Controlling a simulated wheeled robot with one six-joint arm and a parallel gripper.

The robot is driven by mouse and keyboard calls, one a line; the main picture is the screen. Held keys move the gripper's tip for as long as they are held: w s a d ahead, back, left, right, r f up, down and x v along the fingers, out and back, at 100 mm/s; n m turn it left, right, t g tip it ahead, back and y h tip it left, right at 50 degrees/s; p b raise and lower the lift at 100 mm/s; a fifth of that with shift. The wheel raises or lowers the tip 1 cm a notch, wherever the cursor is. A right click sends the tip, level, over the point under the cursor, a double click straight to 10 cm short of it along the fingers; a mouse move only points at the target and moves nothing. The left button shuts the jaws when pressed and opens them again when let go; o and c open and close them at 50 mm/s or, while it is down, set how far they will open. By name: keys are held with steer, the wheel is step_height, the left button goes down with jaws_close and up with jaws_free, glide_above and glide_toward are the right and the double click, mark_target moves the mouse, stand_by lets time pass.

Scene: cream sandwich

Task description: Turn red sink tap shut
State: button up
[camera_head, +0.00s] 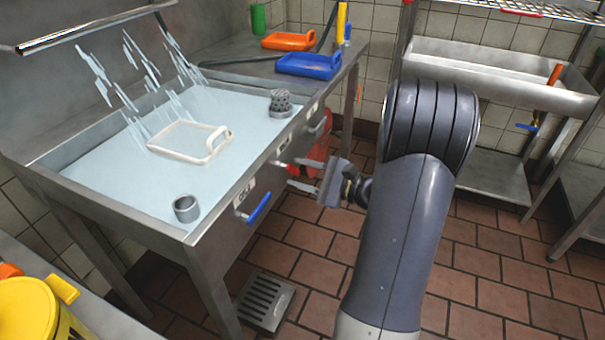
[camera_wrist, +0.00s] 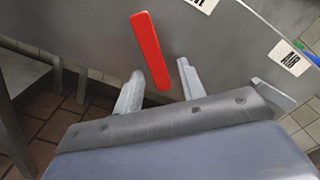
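The red tap handle (camera_wrist: 149,48) is a flat bar on the metal sink front in the wrist view. It slants from upper left to lower right. Its lower end lies between the two light grey fingers of my gripper (camera_wrist: 158,80). The fingers are apart, with a visible gap on each side of the handle. In the head view my gripper (camera_head: 303,173) is at the sink's front panel, right of the blue tap handle (camera_head: 258,207).
A white tray (camera_head: 178,139), a grey cup (camera_head: 186,207) and a perforated cylinder (camera_head: 280,102) sit in the basin. Orange (camera_head: 288,41) and blue (camera_head: 308,65) trays lie on the counter beyond. A yellow bucket (camera_head: 28,310) stands at lower left. A metal grate (camera_head: 264,300) is on the floor.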

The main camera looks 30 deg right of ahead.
mark_target(291, 152)
jaws_close()
stand_by(0.3)
steer(key=shift+d+n+b, duration=0.1)
steer(key=shift+n+b, duration=0.2)
steer(key=shift+b, duration=0.1)
steer(key=n+b, duration=0.1)
steer(key=r+n+b, duration=0.1)
steer(key=n+b, duration=0.2)
steer(key=shift+w+d+r+b, duration=0.15)
steer(key=shift+w+d+b, duration=0.25)
steer(key=r+n+b, duration=0.1)
steer(key=n+b, duration=0.2)
steer(key=shift+w+d+r, duration=0.1)
steer(key=shift+d+r, duration=0.05)
steer(key=shift+r, duration=0.05)
steer(key=shift+r+n+b, duration=0.55)
steer(key=shift+n+b, duration=0.2)
steer(key=shift+n, duration=0.15)
steer(key=shift+r, duration=0.1)
jaws_free()
